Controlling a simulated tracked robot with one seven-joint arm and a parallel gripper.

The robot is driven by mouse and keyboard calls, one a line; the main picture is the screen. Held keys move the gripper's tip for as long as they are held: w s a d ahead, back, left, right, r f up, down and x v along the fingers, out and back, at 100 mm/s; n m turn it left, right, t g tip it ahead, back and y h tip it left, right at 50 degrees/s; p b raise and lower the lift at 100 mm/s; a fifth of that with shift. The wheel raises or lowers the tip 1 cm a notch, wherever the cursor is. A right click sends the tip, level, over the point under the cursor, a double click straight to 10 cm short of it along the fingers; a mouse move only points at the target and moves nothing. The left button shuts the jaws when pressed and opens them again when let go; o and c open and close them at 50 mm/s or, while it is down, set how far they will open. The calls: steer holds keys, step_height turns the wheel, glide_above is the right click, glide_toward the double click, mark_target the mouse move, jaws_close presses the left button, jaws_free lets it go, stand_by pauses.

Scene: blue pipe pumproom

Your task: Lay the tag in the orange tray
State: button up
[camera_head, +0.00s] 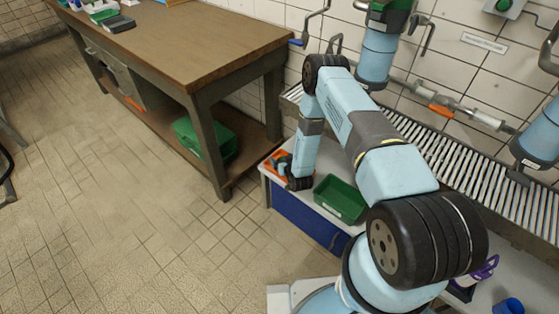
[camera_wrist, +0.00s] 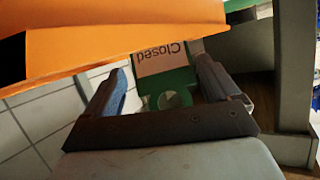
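The tag (camera_wrist: 162,72) is a green plate with a white label that reads "Closed", upside down in the wrist view. It shows between the two spread fingers of my gripper (camera_wrist: 160,80). Its right edge meets the right finger in the picture, and a narrow gap shows beside the left one. I cannot tell whether the fingers press on it. The orange tray (camera_wrist: 110,45) fills the top of the wrist view, very close, and cuts off the tag's end. In the head view my gripper (camera_head: 284,166) is at the orange tray (camera_head: 270,165), and the tag cannot be made out.
A green tray (camera_head: 341,200) stands right of the orange one on a white-topped bench with a blue front (camera_head: 305,220). A roller conveyor (camera_head: 445,145) and pipes run behind. A large wooden table (camera_head: 190,45) stands to the left, with a green crate (camera_head: 205,140) beneath.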

steer(key=v, duration=1.3)
steer(key=shift+s+d+r, duration=0.1)
steer(key=shift+s+d, duration=0.05)
steer(key=shift+s, duration=0.2)
